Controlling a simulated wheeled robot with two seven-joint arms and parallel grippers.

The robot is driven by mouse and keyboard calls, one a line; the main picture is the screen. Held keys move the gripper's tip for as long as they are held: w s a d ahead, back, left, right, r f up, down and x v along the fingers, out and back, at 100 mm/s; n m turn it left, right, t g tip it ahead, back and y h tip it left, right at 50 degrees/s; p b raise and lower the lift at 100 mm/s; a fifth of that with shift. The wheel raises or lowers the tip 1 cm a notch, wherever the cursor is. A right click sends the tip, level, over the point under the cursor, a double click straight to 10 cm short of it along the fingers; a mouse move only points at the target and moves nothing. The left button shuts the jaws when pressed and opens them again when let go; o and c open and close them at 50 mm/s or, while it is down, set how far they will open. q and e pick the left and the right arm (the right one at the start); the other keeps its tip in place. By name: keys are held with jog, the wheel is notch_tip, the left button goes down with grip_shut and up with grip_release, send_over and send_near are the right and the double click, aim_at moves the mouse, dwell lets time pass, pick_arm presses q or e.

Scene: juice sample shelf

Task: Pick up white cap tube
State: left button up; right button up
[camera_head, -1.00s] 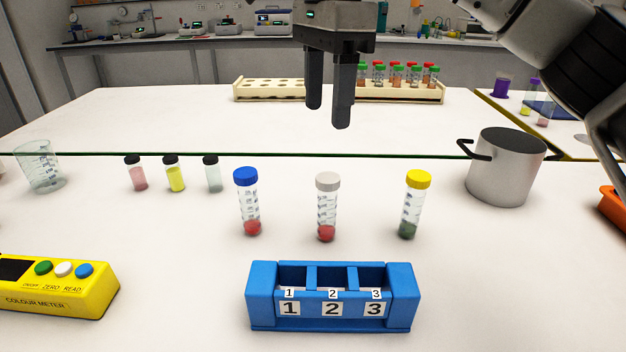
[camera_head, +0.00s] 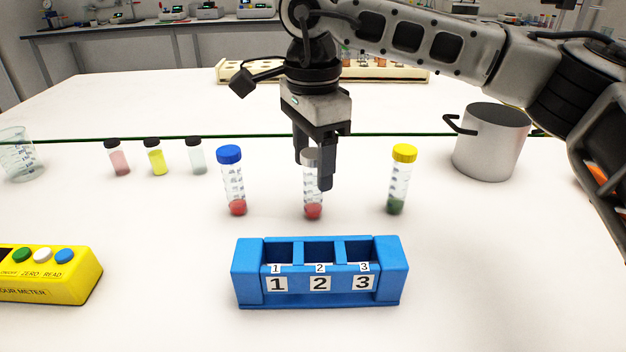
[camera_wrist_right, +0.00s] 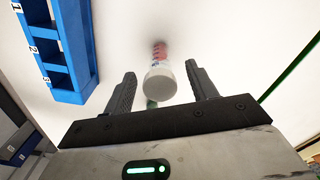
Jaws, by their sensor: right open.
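The white cap tube (camera_head: 313,205) stands upright on the white table behind the blue rack, with red contents at its bottom. My right gripper (camera_head: 314,176) is over it, and its fingers partly hide the tube and cap in the head view. In the right wrist view the white cap (camera_wrist_right: 160,85) lies between the two open fingers (camera_wrist_right: 162,88), with a gap on each side. My left gripper is not in view.
A blue cap tube (camera_head: 233,185) stands to the left and a yellow cap tube (camera_head: 399,182) to the right. The blue three-slot rack (camera_head: 320,298) is in front, its slots empty. A metal pot (camera_head: 484,148) stands at the right, a yellow colour meter (camera_head: 60,280) at the left.

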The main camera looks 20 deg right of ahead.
jog(key=shift+f, duration=0.95)
jog(key=c, duration=1.1)
